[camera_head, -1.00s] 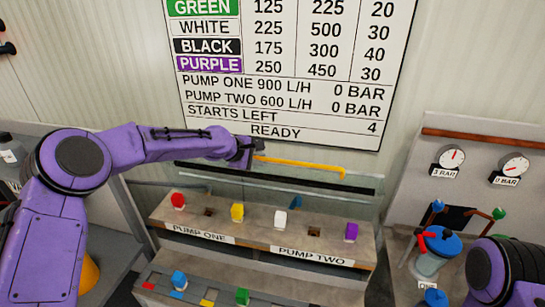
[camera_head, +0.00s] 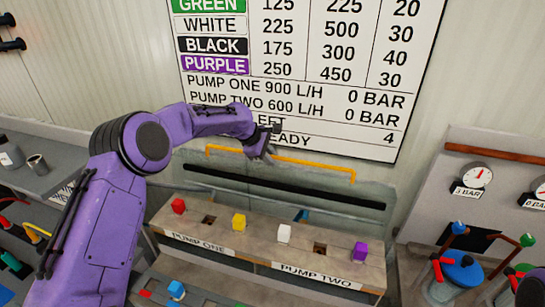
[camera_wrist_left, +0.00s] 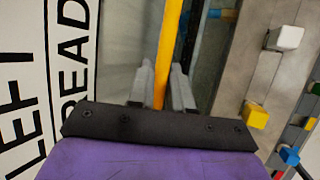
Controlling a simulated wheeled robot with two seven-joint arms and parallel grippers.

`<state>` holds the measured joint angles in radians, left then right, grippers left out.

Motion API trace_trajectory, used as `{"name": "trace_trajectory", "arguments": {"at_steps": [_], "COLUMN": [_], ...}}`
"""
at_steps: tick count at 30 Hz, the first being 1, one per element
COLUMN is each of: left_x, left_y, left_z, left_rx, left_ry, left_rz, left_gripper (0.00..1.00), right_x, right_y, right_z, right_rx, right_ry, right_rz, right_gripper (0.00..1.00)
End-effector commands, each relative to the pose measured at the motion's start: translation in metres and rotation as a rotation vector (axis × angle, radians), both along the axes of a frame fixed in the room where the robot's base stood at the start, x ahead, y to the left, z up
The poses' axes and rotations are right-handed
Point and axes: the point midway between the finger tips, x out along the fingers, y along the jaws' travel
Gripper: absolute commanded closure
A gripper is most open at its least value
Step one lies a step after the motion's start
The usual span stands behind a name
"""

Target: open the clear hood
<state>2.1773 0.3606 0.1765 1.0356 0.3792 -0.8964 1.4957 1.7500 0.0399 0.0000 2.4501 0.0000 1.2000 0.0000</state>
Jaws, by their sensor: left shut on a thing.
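The clear hood (camera_head: 330,190) stands as a see-through panel behind the pump bench, with a yellow bar handle (camera_head: 315,166) along its top. My left gripper (camera_head: 262,150) is shut on this handle, left of its middle. In the left wrist view the yellow handle (camera_wrist_left: 170,45) runs between the two grey fingers of my left gripper (camera_wrist_left: 162,85). The hood's exact tilt is hard to tell. My right gripper is not in view.
The bench (camera_head: 262,237) carries red, yellow, white and purple blocks, with empty square holes between. A black bar (camera_head: 285,188) runs behind it. The wall sign (camera_head: 300,70) is close behind my left gripper. Gauges (camera_head: 477,178) and a blue-lidded jar (camera_head: 460,272) stand at right.

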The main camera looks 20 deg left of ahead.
Motion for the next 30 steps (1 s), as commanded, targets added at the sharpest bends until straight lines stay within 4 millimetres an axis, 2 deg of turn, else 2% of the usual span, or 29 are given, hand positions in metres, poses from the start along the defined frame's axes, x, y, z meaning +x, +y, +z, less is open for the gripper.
{"name": "trace_trajectory", "arguments": {"at_steps": [5, 6, 13, 16, 24, 30], "left_x": [-0.001, -0.001, -0.001, -0.005, -0.032, -0.045], "left_y": [-0.001, -0.001, 0.000, 0.003, 0.023, 0.033], "left_z": [-0.003, -0.003, -0.002, 0.005, 0.058, 0.083], "left_rx": [0.002, 0.002, 0.001, 0.001, 0.001, 0.000], "left_ry": [0.005, 0.006, 0.005, 0.002, -0.003, 0.001], "left_rz": [-0.002, -0.003, -0.004, -0.004, -0.001, -0.001], "left_gripper": [1.00, 0.75, 0.75, 0.75, 0.75, 0.75], "right_x": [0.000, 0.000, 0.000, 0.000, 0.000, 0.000], "right_y": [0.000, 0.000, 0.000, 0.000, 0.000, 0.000], "right_z": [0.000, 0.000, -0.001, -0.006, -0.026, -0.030], "right_rx": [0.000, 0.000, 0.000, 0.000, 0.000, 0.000], "right_ry": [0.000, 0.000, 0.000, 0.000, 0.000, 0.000], "right_rz": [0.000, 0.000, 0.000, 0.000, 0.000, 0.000], "right_gripper": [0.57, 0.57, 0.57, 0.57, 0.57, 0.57]}}
